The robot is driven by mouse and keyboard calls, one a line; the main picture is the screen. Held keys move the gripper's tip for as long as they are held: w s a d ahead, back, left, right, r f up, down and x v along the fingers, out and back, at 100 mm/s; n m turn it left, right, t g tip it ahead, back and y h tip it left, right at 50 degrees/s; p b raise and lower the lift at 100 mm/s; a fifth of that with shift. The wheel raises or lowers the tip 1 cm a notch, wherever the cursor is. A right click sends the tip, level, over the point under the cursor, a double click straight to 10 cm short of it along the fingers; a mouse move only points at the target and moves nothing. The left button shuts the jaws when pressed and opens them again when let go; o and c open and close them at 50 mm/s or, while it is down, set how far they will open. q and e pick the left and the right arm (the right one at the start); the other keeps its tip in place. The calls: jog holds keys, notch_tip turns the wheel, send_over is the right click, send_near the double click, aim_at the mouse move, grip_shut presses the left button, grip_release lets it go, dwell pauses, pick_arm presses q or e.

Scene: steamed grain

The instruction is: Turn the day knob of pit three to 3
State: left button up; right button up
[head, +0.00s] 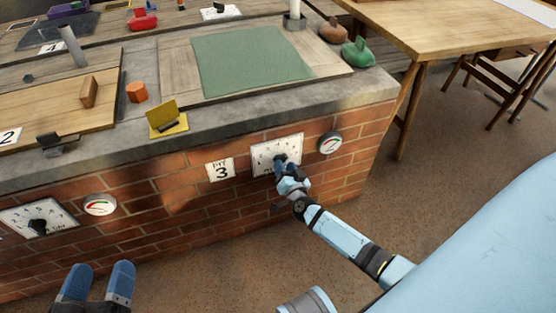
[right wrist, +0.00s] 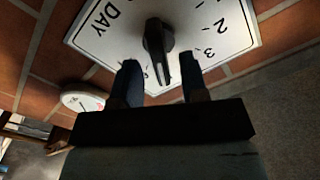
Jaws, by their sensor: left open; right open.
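The day knob of pit three (right wrist: 158,45) is black, on a white dial plate (head: 262,158) on the brick wall, right of the "PIT 3" sign (head: 220,170). In the right wrist view the plate reads "DAY", with 2 and 3 at the right. The knob's white-marked end points down, past the 3; the numeral there is partly hidden by my fingers. My right gripper (right wrist: 158,85) is open, one finger on each side of the knob's lower end; contact is unclear. My left gripper (head: 95,284) is open and empty at the lower left of the head view.
A round gauge (head: 330,143) is right of the plate. Another dial plate (head: 50,214) and gauge (head: 100,204) are at the left. The floor in front is clear.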

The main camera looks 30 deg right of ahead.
pick_arm(q)
jog(key=shift+w+f, duration=0.1)
jog(key=shift+w, duration=0.2)
pick_arm(e)
jog(key=shift+w+d, duration=0.1)
jog(key=shift+w, duration=0.3)
jog(key=shift+c, duration=0.2)
grip_shut()
pick_arm(q)
jog(key=shift+s, duration=0.1)
pick_arm(e)
jog(key=shift+r, duration=0.1)
